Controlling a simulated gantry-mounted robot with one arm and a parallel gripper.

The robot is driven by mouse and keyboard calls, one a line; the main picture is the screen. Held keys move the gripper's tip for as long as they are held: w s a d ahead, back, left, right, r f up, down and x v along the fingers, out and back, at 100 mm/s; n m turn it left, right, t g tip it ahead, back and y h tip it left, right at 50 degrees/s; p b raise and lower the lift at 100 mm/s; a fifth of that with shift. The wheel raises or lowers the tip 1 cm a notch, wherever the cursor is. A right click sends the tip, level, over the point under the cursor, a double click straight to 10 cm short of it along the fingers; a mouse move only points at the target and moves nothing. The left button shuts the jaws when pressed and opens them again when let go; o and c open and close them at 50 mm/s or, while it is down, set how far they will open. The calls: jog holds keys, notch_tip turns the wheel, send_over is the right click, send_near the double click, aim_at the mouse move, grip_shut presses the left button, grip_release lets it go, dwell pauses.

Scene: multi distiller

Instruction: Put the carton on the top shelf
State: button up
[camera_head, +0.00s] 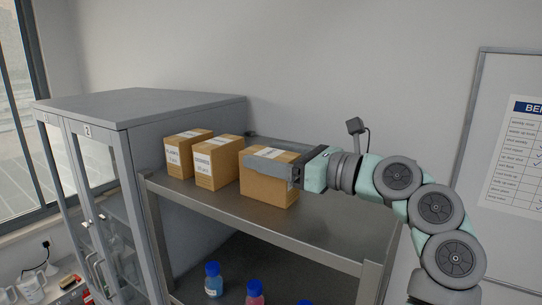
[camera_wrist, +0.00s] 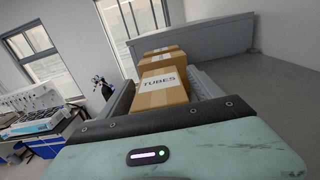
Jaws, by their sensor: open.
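A brown carton (camera_head: 266,189) with a white label strip on top stands upright on the top shelf (camera_head: 312,225) of the metal rack. In the wrist view it is the nearest carton (camera_wrist: 160,90), with "TUBES" on its label. My gripper (camera_head: 271,166) is at the carton's upper part, reaching in from the right. One finger shows across its near side. In the wrist view the fingers lie on both sides of the carton, open. I cannot tell whether either finger touches it. The carton's underside appears to rest on the shelf.
Two labelled cartons, a middle one (camera_head: 217,161) and a left one (camera_head: 187,153), stand in a row on the same shelf. A grey cabinet (camera_head: 135,107) adjoins the left side. Blue-capped bottles (camera_head: 213,280) stand on the lower shelf. The top shelf's right part is clear.

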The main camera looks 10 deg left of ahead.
jog(key=shift+r, duration=0.2)
jog(key=b+v, duration=0.3)
jog(key=v, duration=0.9)
jog(key=shift+b, duration=0.35)
